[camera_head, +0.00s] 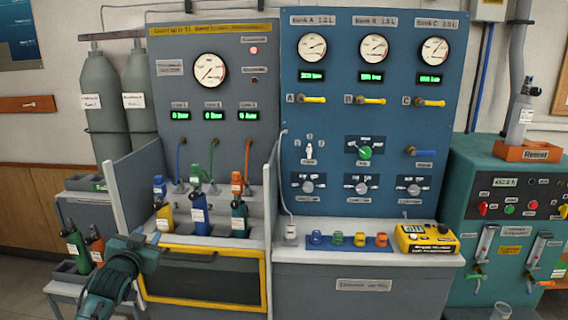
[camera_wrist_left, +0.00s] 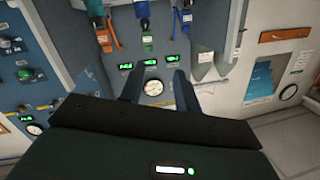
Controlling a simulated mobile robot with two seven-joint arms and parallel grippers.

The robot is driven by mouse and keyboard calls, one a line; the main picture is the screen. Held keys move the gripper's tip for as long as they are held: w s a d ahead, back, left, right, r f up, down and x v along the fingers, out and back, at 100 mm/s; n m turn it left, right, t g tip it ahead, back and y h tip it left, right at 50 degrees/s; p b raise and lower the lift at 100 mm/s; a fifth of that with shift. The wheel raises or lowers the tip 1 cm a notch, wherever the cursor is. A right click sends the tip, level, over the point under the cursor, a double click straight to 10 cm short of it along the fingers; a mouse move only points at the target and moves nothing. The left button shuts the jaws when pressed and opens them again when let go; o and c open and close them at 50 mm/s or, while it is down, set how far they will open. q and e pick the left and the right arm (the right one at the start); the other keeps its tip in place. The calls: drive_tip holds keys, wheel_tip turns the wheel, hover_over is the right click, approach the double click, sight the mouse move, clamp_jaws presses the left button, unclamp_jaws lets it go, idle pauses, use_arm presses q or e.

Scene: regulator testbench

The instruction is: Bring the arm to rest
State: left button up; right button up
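My left arm comes in from the lower left in the head view. Its gripper (camera_head: 149,243) is in front of the left side of the yellow-framed bench. In the left wrist view, the picture is upside down and the two fingers (camera_wrist_left: 156,80) stand apart with nothing between them. A pressure gauge shows in the background through the gap. My right arm and gripper are not in view.
Small cylinders, yellow (camera_head: 165,216), blue (camera_head: 199,213) and teal (camera_head: 239,217), stand in the bench bay. A yellow-framed drawer front (camera_head: 205,277) is below. Green (camera_head: 73,243) and orange (camera_head: 96,245) bottles stand at the left. A yellow meter (camera_head: 426,239) lies on the right counter.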

use_arm(q)
drive_tip(key=s+d+f+g+h, duration=0.2)
drive_tip(key=s+d+f, duration=0.5)
drive_tip(key=f, duration=0.4)
drive_tip(key=s+d+f+g+h, duration=0.1)
drive_tip(key=s+d+f, duration=0.3)
drive_tip(key=s, duration=0.6)
drive_tip(key=s+d+f+g+h, duration=0.1)
drive_tip(key=s+d+f, duration=0.3)
drive_tip(key=s, duration=0.6)
drive_tip(key=s+d+f+g, duration=0.2)
drive_tip(key=s+d+f, duration=0.2)
drive_tip(key=s, duration=0.7)
drive_tip(key=shift+d+h, duration=0.3)
drive_tip(key=shift+h, duration=0.1)
